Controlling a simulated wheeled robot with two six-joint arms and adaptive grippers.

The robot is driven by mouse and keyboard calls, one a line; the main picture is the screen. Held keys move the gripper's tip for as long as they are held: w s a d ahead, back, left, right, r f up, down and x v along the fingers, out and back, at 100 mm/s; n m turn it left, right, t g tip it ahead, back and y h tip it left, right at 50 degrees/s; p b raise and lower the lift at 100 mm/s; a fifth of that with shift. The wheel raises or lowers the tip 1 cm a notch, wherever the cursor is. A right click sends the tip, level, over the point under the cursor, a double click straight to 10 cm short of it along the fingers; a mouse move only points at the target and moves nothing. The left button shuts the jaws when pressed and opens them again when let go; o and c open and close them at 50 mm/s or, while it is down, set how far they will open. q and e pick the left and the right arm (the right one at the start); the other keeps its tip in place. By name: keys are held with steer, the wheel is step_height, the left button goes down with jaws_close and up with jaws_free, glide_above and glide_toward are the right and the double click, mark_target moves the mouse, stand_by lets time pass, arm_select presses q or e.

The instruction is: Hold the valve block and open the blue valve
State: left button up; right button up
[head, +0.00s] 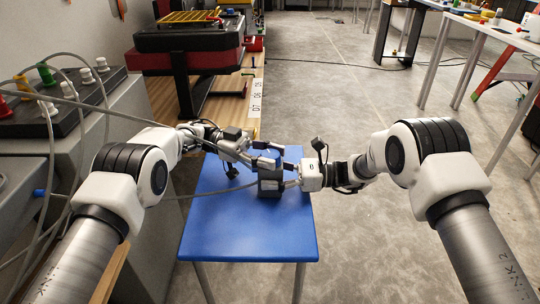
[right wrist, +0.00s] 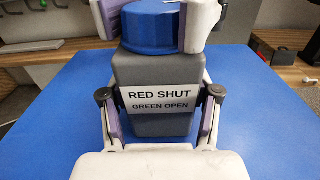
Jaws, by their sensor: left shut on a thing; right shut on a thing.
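The valve block (right wrist: 155,75) is a dark grey box standing upright on the blue table, with a label reading "RED SHUT" over "GREEN OPEN". It also shows in the head view (head: 268,188). The blue valve (right wrist: 150,30) is a round knob on its top, mostly hidden by fingers in the head view. My left gripper (head: 266,155) is shut on the blue valve, with a finger on either side. My right gripper (head: 289,184) is shut on the sides of the block, low down. No red or green mark on the valve is visible.
The blue table (head: 245,235) is otherwise bare, with free room in front. A grey bench with a dark rack of colored pegs (head: 50,105) and loose cables is at left. A wooden workbench (head: 240,100) is behind. Open floor lies to the right.

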mark_target(270, 154)
steer(key=shift+f, duration=0.1)
stand_by(0.5)
arm_select(q)
steer(key=o, duration=1.2)
steer(key=shift+c, duration=0.2)
steer(key=shift+r, duration=0.15)
step_height(270, 154, up, 10)
steer(key=shift+f, duration=0.1)
arm_select(e)
steer(key=o, duration=1.3)
